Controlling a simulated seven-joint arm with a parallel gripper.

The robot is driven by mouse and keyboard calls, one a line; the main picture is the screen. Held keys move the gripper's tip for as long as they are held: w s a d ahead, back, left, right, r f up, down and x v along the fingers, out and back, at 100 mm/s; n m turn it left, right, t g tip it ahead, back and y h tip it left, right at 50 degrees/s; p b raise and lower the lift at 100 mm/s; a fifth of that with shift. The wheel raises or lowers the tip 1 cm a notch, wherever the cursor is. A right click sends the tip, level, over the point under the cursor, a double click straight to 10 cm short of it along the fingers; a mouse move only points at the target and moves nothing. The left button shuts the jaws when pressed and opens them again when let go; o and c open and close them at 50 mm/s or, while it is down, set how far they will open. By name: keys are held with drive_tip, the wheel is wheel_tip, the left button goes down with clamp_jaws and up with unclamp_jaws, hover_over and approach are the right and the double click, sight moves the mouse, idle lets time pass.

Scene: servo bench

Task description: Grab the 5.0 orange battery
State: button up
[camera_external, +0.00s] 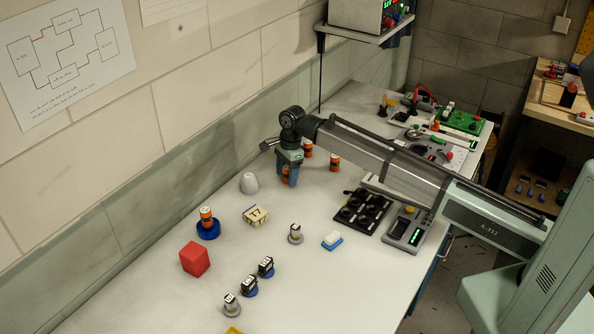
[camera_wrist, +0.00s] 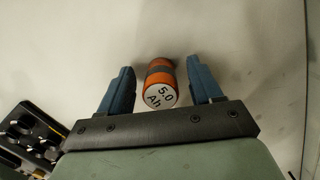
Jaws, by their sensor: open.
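The orange battery marked "5.0 Ah" (camera_wrist: 161,84) stands on the white bench top, with a dark band around it and a pale labelled top. In the wrist view it sits between the two blue fingers of my gripper (camera_wrist: 161,88), with a gap on each side. In the external view my gripper (camera_external: 289,178) reaches down at the bench with the battery (camera_external: 286,173) partly hidden by the fingers. Two more orange batteries stand close by, one behind (camera_external: 307,149) and one to the right (camera_external: 334,162). My gripper is open.
A grey dome (camera_external: 249,183), a "17" block (camera_external: 256,215), an orange battery on a blue base (camera_external: 207,219) and a red cube (camera_external: 194,259) stand to the left. A black tray with round holes (camera_external: 362,212) lies to the right. The wall runs behind.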

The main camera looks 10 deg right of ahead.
clamp_jaws()
idle(0.6)
